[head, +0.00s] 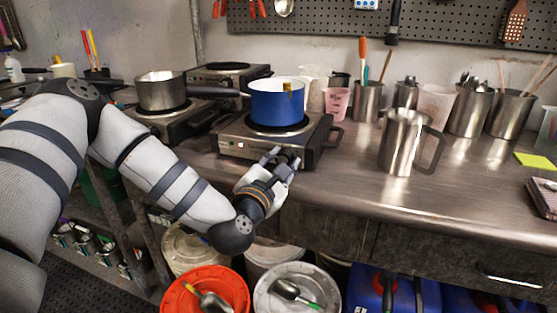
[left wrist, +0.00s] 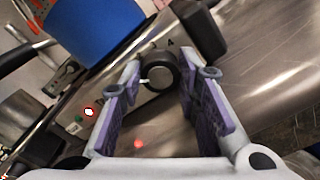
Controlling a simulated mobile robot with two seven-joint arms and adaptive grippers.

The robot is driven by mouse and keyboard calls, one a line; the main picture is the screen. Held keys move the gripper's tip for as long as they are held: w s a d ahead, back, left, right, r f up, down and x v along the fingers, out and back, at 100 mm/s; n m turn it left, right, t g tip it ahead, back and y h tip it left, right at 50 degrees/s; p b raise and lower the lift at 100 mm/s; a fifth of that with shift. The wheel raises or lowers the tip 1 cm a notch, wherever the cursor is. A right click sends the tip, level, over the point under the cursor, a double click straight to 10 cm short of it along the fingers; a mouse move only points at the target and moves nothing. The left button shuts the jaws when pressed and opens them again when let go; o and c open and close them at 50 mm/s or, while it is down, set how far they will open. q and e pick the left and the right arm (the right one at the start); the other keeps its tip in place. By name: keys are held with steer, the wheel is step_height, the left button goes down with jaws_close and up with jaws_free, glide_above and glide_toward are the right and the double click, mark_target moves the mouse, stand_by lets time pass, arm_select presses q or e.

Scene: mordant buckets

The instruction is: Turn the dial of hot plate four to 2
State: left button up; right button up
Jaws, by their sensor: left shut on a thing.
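Hot plate four (head: 232,143) is a steel hot plate at the middle of the bench, with a small lit lamp on its front. A blue pot (head: 277,105) stands on it; it also shows in the left wrist view (left wrist: 85,25). The dark round dial (left wrist: 160,70) is on the front face, near a printed 4, with a light pointer mark towards the left. My left gripper (head: 281,158) is at the plate's front right and hides the dial in the head view. In the left wrist view its purple-padded fingers (left wrist: 164,82) are shut on the dial. My right gripper is not in view.
A steel pot (head: 162,92) stands on another hot plate to the left. A steel jug (head: 402,142) and several containers are on the right. The bench front between plate and jug is clear.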

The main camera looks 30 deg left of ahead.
arm_select(q)
steer(key=m, duration=0.2)
steer(key=m+p, duration=0.1)
steer(key=shift+r+m, duration=0.2)
steer(key=shift+m, duration=0.2)
steer(key=shift+f+m, duration=0.1)
steer(key=shift+m, duration=0.7)
steer(key=shift+f+m+p, duration=0.2)
steer(key=shift+m+p, duration=0.2)
steer(key=shift+m, duration=1.2)
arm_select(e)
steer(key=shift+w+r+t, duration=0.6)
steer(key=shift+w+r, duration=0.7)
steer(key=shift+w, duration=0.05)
arm_select(q)
steer(key=shift+m, duration=0.3)
steer(key=o, duration=1.2)
steer(key=shift+c, duration=0.2)
